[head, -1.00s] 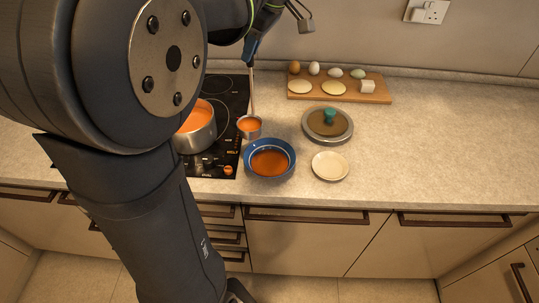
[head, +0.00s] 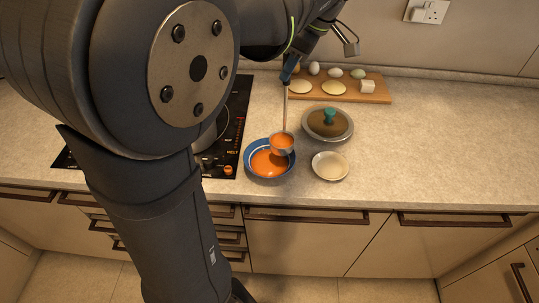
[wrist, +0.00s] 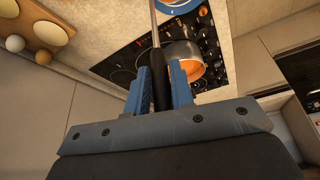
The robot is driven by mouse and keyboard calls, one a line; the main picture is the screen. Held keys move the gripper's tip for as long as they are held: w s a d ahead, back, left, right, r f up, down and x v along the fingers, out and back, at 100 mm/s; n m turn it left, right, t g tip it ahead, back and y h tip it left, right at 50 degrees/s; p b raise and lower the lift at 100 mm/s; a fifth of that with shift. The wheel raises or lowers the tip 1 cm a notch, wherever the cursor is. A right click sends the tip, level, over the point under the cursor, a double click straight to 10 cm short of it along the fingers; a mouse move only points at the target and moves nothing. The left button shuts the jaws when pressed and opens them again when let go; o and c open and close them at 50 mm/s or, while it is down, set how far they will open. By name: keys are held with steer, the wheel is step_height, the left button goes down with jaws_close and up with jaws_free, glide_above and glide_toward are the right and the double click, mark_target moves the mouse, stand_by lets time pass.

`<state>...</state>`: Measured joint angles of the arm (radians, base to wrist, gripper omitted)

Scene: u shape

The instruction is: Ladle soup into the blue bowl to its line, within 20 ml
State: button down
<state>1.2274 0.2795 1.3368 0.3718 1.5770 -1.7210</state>
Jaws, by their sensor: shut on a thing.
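The blue bowl (head: 254,173) stands on the counter right of the hob and holds orange soup; its line cannot be made out. The ladle (head: 285,146) has soup in its cup, which is over the right rear part of the bowl. Whether the cup touches the bowl is unclear. My gripper (head: 290,68) is shut on the ladle's handle (wrist: 160,78) above and behind the bowl. The pot (head: 214,130) on the hob is mostly hidden by my arm; the wrist view shows soup inside the pot (wrist: 183,55).
A glass lid with a teal knob (head: 328,123) lies right of the bowl. A small plate (head: 330,166) is in front of it. A wooden board (head: 350,91) with eggs and flat rounds is at the back. The counter at right is clear.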

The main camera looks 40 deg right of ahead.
steer(key=shift+w+a+f+g+h, duration=0.15)
steer(key=shift+w+a+h, duration=0.15)
steer(key=shift+a, duration=0.25)
steer(key=shift+w+a+f+g+h, duration=0.1)
steer(key=shift+w+a+g+h, duration=0.15)
steer(key=shift+a, duration=0.35)
steer(key=shift+w+a+f+g+h, duration=0.15)
steer(key=shift+a+h, duration=0.2)
steer(key=shift+a, duration=0.2)
stand_by(1.1)
steer(key=shift+w+a+r+g+h+p, duration=0.1)
steer(key=shift+w+a+h, duration=0.2)
steer(key=shift+a, duration=0.25)
steer(key=shift+w+a+f+g+h+p, duration=0.1)
steer(key=shift+w+a+h, duration=0.15)
steer(key=shift+a, duration=0.3)
steer(key=shift+w+a+r+g+h+p, duration=0.1)
steer(key=shift+w+a+h, duration=0.1)
steer(key=shift+a+h, duration=0.25)
stand_by(0.9)
steer(key=shift+a, duration=0.35)
